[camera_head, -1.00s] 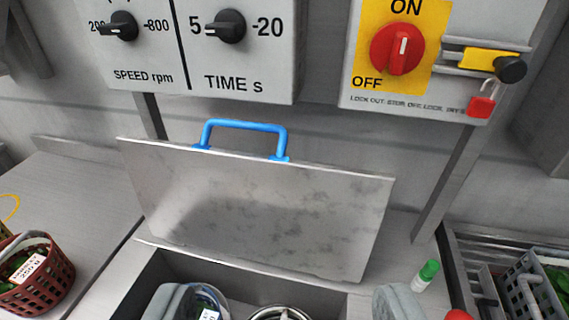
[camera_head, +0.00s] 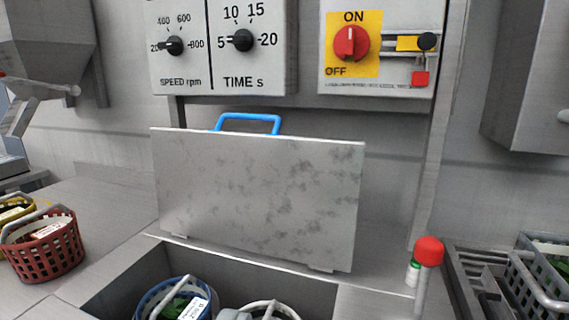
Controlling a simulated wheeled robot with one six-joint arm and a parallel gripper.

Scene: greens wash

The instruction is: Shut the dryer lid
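The dryer lid (camera_head: 255,200) is a flat grey metal panel. It stands up, open, behind the dryer opening (camera_head: 130,285), with its broad face towards me. Its blue handle (camera_head: 248,118) sticks up at the top edge. Inside the opening are a blue-rimmed basket (camera_head: 178,298) with greens and a white tag, and a pale rim or handle beside it. My gripper (camera_head: 255,314) shows only as grey fingertips at the bottom edge, close together. It is well below the lid and apart from it. Most of it is cut off by the frame.
A control panel (camera_head: 220,84) with two knobs and a red ON/OFF switch (camera_head: 350,43) is on the wall above. Red (camera_head: 45,248) and yellow baskets stand at left. A red-capped post (camera_head: 428,255) and a green-labelled bottle stand at right, near a grey basket (camera_head: 540,285).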

